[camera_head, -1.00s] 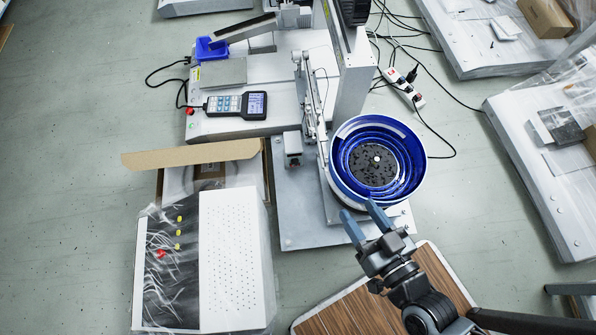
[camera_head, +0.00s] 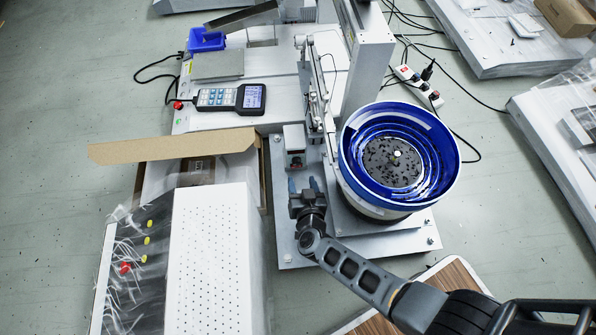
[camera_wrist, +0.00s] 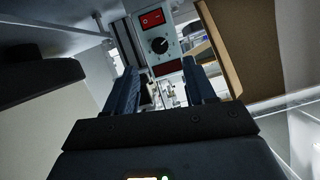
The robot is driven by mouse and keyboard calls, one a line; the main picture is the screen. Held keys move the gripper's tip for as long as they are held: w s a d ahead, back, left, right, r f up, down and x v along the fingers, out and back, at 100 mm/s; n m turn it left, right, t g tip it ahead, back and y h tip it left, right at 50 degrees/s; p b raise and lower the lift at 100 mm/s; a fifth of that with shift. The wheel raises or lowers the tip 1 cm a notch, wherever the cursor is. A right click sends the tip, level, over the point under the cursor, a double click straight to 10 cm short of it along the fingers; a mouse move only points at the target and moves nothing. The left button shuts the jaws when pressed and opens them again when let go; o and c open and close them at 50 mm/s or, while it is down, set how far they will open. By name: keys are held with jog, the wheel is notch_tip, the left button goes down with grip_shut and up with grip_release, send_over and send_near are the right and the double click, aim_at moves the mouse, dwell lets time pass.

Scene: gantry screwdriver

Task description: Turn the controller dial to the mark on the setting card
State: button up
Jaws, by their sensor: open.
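The controller (camera_head: 294,138) is a small grey box on the metal base plate, left of the blue bowl. In the wrist view its front face (camera_wrist: 176,34) shows a red switch at the top, a round black dial (camera_wrist: 159,46) with a pale pointer line and a dark red panel below. My gripper (camera_head: 303,184) is in front of the controller, fingers pointing at it. In the wrist view my gripper (camera_wrist: 161,72) is open and empty, with the dial beyond and slightly above the gap between the fingertips. I cannot make out a setting card.
The blue bowl feeder (camera_head: 445,180) stands close on the right. A handheld pendant (camera_head: 230,98) rests on the machine bed behind. Bare base plate lies around my gripper.

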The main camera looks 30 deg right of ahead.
aim_at(297, 164)
jog(key=b+x, duration=0.4)
jog(key=x, duration=0.3)
jog(key=shift+s+f, duration=0.1)
jog(key=shift+w+d, duration=0.1)
jog(key=shift+w, duration=0.3)
grip_shut()
